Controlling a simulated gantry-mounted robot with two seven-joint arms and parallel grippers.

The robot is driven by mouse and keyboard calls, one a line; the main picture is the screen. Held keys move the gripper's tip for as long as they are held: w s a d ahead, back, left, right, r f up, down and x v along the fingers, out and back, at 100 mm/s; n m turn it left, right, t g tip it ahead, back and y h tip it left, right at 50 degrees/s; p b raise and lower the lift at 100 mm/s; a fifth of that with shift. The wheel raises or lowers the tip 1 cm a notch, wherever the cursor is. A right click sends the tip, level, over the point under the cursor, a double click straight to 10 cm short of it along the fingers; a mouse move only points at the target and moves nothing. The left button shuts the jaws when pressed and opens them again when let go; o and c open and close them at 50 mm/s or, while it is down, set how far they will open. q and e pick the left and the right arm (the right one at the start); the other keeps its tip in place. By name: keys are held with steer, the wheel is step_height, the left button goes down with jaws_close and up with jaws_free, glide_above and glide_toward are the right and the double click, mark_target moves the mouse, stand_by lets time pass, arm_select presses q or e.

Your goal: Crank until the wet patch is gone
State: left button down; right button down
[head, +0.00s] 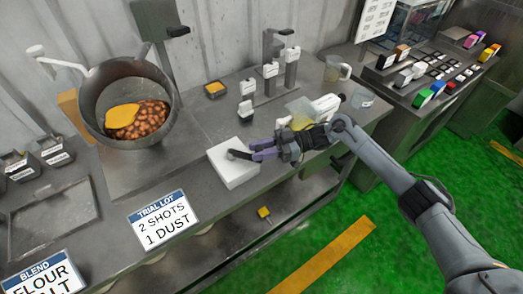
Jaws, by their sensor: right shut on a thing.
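A grey drum (168,88) stands tilted at the upper left with its mouth facing me. Inside it lie brown bean-like pieces (152,118) and a smooth orange-yellow patch (122,116) at their left. A white crank (62,67) with a knob (36,51) sticks out at the drum's upper left; no gripper is on it. My right gripper (256,150) is shut on a small dark handle-like piece (239,155) over a white box (232,174). I cannot tell whether that piece is joined to the box. My left gripper is not in view.
A stand with white-labelled levers (271,70) and a small tray of orange stuff (215,89) are behind the white box. A sign (163,220) reads "2 shots 1 dust". An empty recessed tray (50,215) is at left.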

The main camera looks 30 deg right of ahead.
steer(key=shift+f, duration=0.2)
steer(key=c, duration=1.2)
jaws_free()
steer(key=shift+a, duration=0.1)
steer(key=shift+o, duration=1.4)
steer(key=shift+w+a, duration=0.15)
steer(key=shift+w+a+r, duration=0.1)
steer(key=shift+d, duration=0.25)
steer(key=b+v, duration=0.2)
steer(key=v, duration=0.8)
steer(key=shift+d, duration=0.25)
